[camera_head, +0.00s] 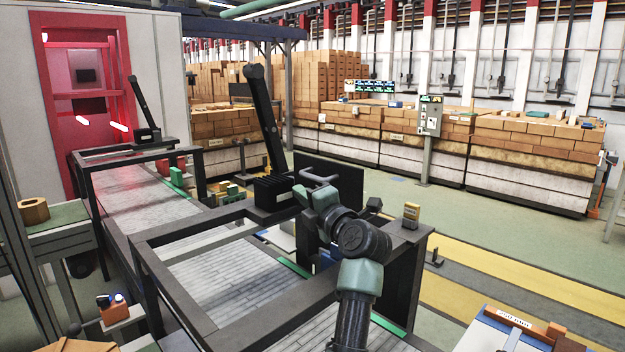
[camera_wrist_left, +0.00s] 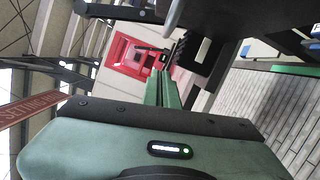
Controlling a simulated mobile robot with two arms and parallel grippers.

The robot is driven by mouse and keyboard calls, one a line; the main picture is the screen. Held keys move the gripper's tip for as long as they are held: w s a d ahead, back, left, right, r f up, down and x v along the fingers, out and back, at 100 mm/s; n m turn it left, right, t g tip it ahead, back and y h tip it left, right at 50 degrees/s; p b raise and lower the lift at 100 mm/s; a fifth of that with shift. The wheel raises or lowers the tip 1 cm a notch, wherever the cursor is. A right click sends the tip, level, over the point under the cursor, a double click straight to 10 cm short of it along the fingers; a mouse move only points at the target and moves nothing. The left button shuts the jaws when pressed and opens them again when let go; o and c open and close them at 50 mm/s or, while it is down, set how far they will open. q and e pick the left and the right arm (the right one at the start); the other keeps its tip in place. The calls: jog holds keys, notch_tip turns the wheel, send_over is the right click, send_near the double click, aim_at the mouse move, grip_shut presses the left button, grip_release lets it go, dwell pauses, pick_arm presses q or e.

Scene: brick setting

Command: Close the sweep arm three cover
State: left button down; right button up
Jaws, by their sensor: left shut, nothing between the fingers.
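A dark, flat panel (camera_head: 335,178), which looks like the sweep arm cover, stands upright beside the base of a tall black sweep arm (camera_head: 264,115). I cannot read a number on it. A grey bar handle (camera_head: 319,178) shows in front of the panel. In the wrist view, a grey bar (camera_wrist_left: 173,16) crosses near the top, beside a dark surface. My left gripper (camera_head: 309,196) is close to the handle; its green fingers (camera_wrist_left: 162,88) are shut and empty. Whether they touch the handle I cannot tell. My right gripper is not in view.
A dark frame (camera_head: 190,232) surrounds the grey slatted conveyor (camera_head: 215,275) under and left of my arm. A second black arm (camera_head: 144,103) stands farther back. The green floor (camera_head: 440,205) behind is open.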

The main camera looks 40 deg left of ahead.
pick_arm(q)
jog(key=w, duration=0.3)
jog(key=w+r+p, duration=0.1)
jog(key=shift+w+a, duration=0.2)
jog(key=shift+a, duration=0.2)
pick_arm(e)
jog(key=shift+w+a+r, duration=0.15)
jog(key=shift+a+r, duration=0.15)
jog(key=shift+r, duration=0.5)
